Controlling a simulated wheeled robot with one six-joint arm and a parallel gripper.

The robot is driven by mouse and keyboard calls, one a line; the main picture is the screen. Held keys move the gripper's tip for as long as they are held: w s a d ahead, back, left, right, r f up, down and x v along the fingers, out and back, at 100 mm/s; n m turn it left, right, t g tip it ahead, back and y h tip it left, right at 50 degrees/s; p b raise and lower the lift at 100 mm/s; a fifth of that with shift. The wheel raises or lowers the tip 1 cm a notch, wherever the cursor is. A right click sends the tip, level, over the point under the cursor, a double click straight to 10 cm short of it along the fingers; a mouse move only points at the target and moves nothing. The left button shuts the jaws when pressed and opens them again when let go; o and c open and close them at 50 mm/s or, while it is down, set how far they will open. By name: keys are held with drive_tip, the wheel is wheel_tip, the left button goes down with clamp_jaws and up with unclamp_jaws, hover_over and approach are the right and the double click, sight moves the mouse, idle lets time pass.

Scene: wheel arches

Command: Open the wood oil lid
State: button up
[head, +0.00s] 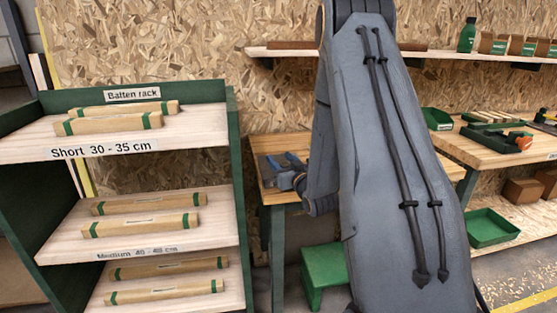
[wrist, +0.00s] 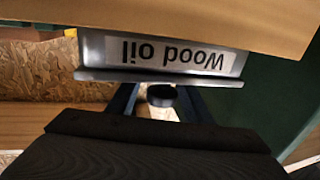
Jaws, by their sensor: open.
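The grey wood oil box (wrist: 93,48) is at the top of the wrist view, with its white "Wood oil" label upside down. The grey lid (wrist: 110,76) is a flat plate along the box's lower edge in that picture and looks shut. A dark round knob (wrist: 161,96) stands out from the lid. My gripper (wrist: 158,100) is open, with one blue finger on each side of the knob; I cannot tell whether they touch it. In the head view my gripper (head: 291,165) is at the left end of the workbench, and my arm hides much of the area behind it.
The wooden workbench (head: 262,146) stands behind my arm. A green batten rack (head: 238,130) with several wrapped battens is at the left. A green step stool (head: 322,268) is below the bench. A second bench (head: 455,146) with trays and tools is at the right, under a wall shelf (head: 290,50).

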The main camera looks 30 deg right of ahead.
drive_tip(key=shift+w, duration=0.2)
drive_tip(key=shift+a, duration=0.1)
clamp_jaws()
drive_tip(key=shift+r, duration=0.1)
